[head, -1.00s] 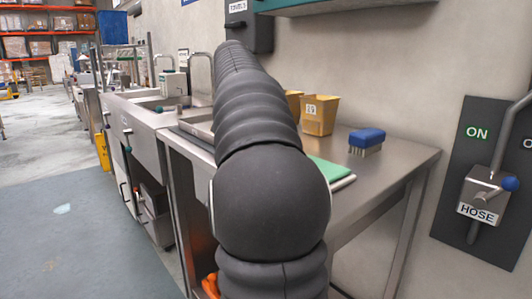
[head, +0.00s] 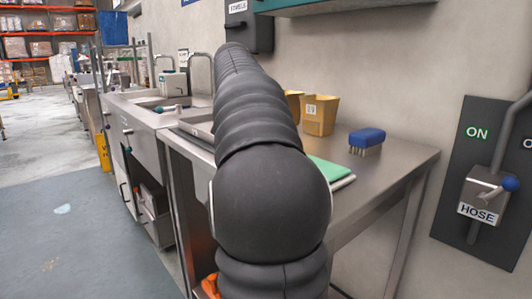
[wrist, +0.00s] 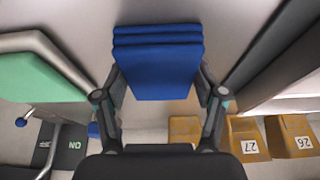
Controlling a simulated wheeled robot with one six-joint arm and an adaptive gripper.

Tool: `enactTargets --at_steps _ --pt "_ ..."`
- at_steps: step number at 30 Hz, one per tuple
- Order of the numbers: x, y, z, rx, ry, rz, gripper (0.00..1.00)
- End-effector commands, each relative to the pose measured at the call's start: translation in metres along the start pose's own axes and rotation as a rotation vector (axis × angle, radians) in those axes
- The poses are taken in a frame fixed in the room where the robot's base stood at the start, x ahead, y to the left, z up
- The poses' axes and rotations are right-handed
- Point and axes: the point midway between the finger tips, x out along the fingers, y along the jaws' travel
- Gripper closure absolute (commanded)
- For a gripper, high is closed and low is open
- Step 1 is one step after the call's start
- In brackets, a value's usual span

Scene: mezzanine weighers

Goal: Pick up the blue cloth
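The blue cloth (wrist: 158,62) is a folded, layered stack in the upper middle of the wrist view. My gripper (wrist: 160,76) has one finger on each side of it. The fingers stand wide apart, and their tips are right at the cloth's left and right edges. I cannot tell whether they press on it or only stand beside it. In the head view my dark arm covers the middle of the bench, and neither the cloth nor my gripper shows.
The steel bench (head: 400,165) carries a green item (head: 330,172), a blue brush (head: 366,141) and yellow bins (head: 319,115). The bins also show upside down in the wrist view (wrist: 247,139). A sink (head: 155,104) is to the left; a hose lever panel (head: 482,195) is on the right wall.

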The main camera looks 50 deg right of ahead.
Motion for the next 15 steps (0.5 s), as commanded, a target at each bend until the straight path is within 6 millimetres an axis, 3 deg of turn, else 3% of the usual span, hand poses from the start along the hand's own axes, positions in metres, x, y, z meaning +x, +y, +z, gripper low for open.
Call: enactTargets --at_steps 8,15 --pt "0.001 0.000 0.000 0.000 -0.001 0.001 0.59" --pt "-0.011 -0.001 -0.005 0.001 0.000 0.000 0.59"
